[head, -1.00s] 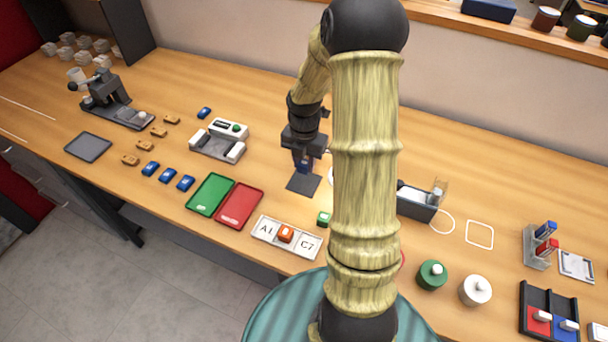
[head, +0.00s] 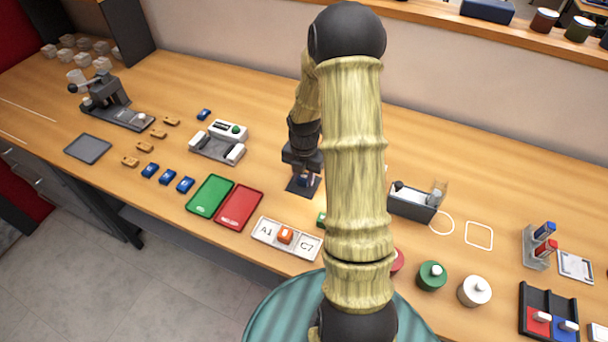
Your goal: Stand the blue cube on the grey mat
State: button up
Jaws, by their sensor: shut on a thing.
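The grey mat (head: 293,188) is a small dark square on the bench, left of my arm.
The green tray (head: 210,195) and red tray (head: 239,207) lie to the left. A white plate with A1 and C7 (head: 268,239) lies in front, with an orange cube (head: 286,235). A green cube (head: 321,219) is partly hidden by my arm. A white-grey device (head: 218,141) stands behind left.

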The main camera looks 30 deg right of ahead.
aim_at(304, 176)
jog(key=shift+f, duration=0.1)
jog(key=o, duration=0.9)
jog(key=shift+o, duration=0.2)
notch_tip(304, 176, up, 12)
